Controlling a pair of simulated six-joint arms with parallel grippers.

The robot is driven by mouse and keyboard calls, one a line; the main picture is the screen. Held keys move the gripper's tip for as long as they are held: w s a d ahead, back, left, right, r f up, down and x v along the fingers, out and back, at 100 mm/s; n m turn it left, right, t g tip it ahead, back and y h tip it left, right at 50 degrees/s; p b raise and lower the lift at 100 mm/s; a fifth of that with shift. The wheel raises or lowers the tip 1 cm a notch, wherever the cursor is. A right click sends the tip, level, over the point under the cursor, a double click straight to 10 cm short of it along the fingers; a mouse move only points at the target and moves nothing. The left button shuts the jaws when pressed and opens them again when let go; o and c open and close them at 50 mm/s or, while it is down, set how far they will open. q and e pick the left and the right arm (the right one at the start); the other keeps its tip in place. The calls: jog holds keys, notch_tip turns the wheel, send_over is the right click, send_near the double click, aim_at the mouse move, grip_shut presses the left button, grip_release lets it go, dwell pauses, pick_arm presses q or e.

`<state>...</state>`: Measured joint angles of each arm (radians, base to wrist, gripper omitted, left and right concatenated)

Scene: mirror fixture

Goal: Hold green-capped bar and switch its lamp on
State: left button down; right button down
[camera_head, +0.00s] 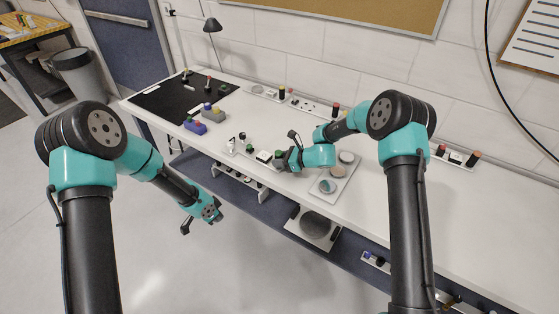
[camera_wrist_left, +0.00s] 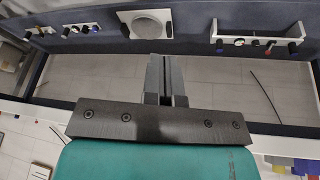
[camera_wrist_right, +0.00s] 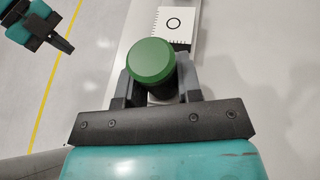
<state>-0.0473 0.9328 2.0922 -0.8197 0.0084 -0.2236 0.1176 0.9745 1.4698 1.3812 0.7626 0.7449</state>
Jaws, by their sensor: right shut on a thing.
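The green-capped bar (camera_wrist_right: 151,62) stands between the fingers of my right gripper (camera_wrist_right: 158,82), which is shut on it. Its green cap (camera_head: 278,154) shows small in the head view, beside the right gripper (camera_head: 292,158).
A black mat (camera_head: 180,98) with small knobs lies far left, near purple and tan blocks (camera_head: 196,126). A tray of round pads (camera_head: 335,182) lies right of the right gripper. Shelf fixtures (camera_head: 314,226) sit below the tabletop.

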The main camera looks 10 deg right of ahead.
pick_arm(q)
jog(key=w+d+r+m+t+y, duration=0.1)
jog(key=w+d+r+m+t, duration=0.1)
jog(key=w+d+r+m, duration=0.2)
jog(key=w+d+r+m+t+y, duration=0.1)
jog(key=w+d+r+m+t, duration=0.2)
jog(key=w+r, duration=0.8)
jog(key=w+d+r+m+t+y, duration=0.1)
jog(key=w+d+r+m+t, duration=0.2)
jog(key=w+d+r+m, duration=0.4)
jog(key=shift+w+r+m+y, duration=0.4)
jog(key=shift+w+m, duration=0.1)
jog(key=shift+w, duration=0.6)
jog(key=shift+d+f, duration=0.1)
